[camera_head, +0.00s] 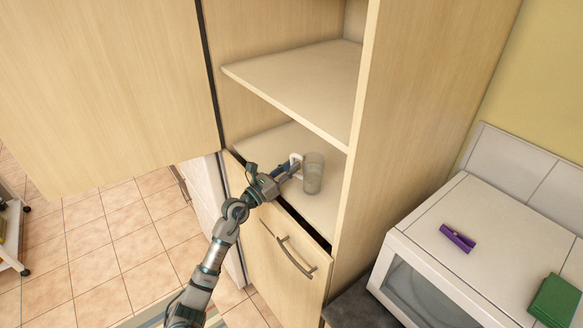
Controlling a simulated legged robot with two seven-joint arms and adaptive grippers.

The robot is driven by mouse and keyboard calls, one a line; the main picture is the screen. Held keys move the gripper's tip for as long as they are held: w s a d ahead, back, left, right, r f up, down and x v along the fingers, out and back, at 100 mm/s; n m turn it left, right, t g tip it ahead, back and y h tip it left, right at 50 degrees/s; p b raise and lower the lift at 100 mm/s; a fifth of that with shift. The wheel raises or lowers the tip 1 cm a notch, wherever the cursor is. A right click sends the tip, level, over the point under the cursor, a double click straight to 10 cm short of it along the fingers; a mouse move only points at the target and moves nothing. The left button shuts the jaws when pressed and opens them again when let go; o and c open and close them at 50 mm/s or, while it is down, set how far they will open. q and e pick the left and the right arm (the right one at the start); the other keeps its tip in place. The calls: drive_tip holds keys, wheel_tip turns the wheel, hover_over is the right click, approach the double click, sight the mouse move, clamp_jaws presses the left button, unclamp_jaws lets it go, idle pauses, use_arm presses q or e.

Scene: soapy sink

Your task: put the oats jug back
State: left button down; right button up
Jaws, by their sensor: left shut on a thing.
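The oats jug (314,174) is a small greyish, see-through jug with a pale handle on its left side. It is upright at the lower shelf (273,147) of the open tall cupboard, near the shelf's front. My left gripper (291,170) reaches in from the left and is shut on the jug's handle. I cannot tell whether the jug's base touches the shelf. My right gripper is not in view.
An upper shelf (305,83) is above the jug, with the cupboard's side wall (420,110) to the right. The open door (100,90) is at left. A drawer front (285,265) is below. A white appliance (490,250) carries a purple clip (457,238) and a green item (554,300).

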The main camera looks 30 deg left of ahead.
use_arm(q)
drive_tip(key=c, duration=1.3)
unclamp_jaws()
drive_tip(key=shift+a+f, duration=0.1)
drive_tip(key=shift+a, duration=0.05)
drive_tip(key=shift+o, duration=0.7)
drive_tip(key=shift+a, duration=0.15)
drive_tip(key=shift+a+f, duration=0.15)
drive_tip(key=shift+a, duration=0.15)
drive_tip(key=shift+s+d+r, duration=0.1)
drive_tip(key=shift+r, duration=0.15)
drive_tip(key=v, duration=0.2)
drive_tip(key=b+v, duration=0.1)
drive_tip(key=v, duration=0.5)
drive_tip(key=shift+s+d+f+b, duration=0.2)
drive_tip(key=shift+s+d+b, duration=0.05)
drive_tip(key=shift+b, duration=0.1)
drive_tip(key=v, duration=0.3)
drive_tip(key=shift+s+a+b, duration=0.15)
drive_tip(key=shift+a+b, duration=0.2)
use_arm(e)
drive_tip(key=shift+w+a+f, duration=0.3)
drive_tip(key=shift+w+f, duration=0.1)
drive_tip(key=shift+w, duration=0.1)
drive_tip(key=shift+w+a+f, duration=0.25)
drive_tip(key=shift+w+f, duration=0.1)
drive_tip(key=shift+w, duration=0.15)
use_arm(q)
drive_tip(key=shift+d+r, duration=0.1)
drive_tip(key=shift+d, duration=0.15)
